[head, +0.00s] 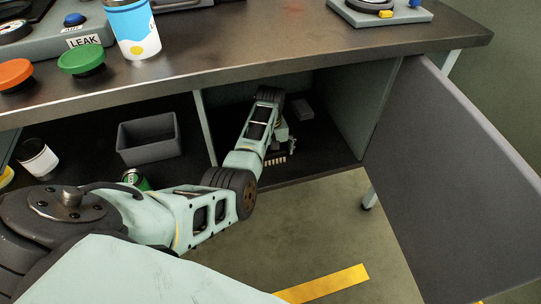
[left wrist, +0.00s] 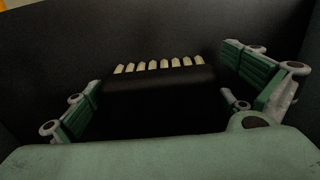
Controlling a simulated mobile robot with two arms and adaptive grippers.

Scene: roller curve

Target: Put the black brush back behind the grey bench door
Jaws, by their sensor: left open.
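The grey bench door (head: 455,185) stands wide open on the right, and the compartment behind it is exposed. My left arm reaches into this compartment, and its gripper (head: 282,140) is low near the compartment floor. The black brush (left wrist: 160,95) lies between the open fingers of my left gripper (left wrist: 165,97) in the left wrist view, its row of cream bristles facing away. The bristles of the brush (head: 275,161) also show in the head view, near the front edge of the compartment floor. I cannot tell whether the fingers touch the brush. My right gripper is not in view.
A small grey block (head: 302,108) lies deeper in the compartment. A divider (head: 205,125) separates it from the left shelf, which holds a grey bin (head: 148,140), a white-labelled jar (head: 38,158) and a green can (head: 133,179). The bench top (head: 250,55) overhangs my arm.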

